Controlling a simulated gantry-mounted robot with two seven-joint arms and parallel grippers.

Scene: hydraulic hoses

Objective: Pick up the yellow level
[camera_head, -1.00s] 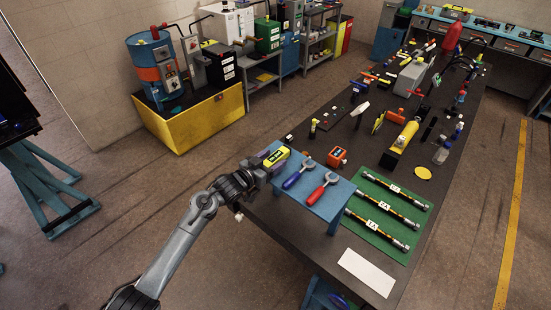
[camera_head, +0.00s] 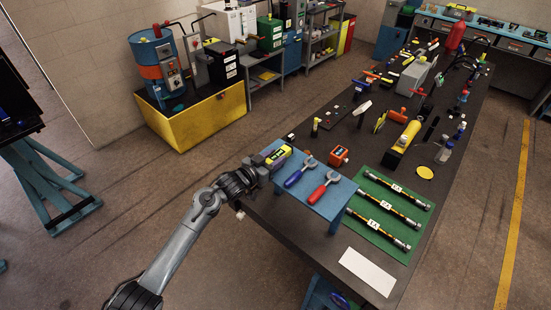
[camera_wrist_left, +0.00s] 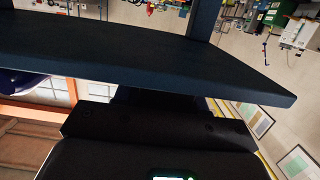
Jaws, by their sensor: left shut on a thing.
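The yellow level (camera_head: 278,156), a short yellow and dark bar, is at the far left corner of the small blue stand. My left gripper (camera_head: 264,167) is shut on it, reaching in from the left. The fingers are small and partly hidden, and I cannot tell whether the level touches the stand top. In the left wrist view a dark flat slab (camera_wrist_left: 140,52) spans the picture, and I cannot make out the level there. My right gripper is not in view.
The blue stand (camera_head: 318,203) carries a blue-handled wrench (camera_head: 295,177) and a red-handled wrench (camera_head: 321,188). Beside it are an orange box (camera_head: 338,155) and a green mat (camera_head: 364,225) with hoses. A white sheet (camera_head: 367,272) lies in front. Tools crowd the dark bench behind.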

